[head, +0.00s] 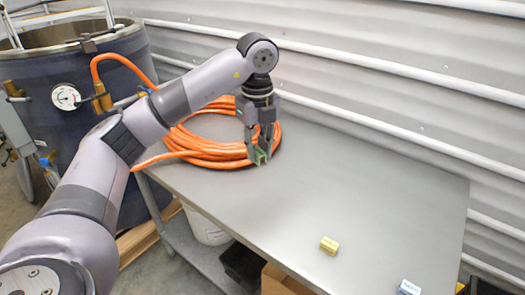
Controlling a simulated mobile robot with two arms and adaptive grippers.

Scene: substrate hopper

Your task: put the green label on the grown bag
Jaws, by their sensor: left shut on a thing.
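My left gripper (261,158) points down over the far left part of the grey table (390,190), in front of the orange hose coil. It is shut on a small green block (261,156), which I take to be the green label. The block shows between the fingertips, and the fingers partly cover it. I cannot tell whether it touches the table. No grown bag can be made out in this view. My right gripper is not in view.
A yellow block (329,245) and a white-and-blue block (409,288) lie near the table's front edge. An orange hose (200,147) is coiled at the table's far left. A dark drum with a gauge (66,97) stands left.

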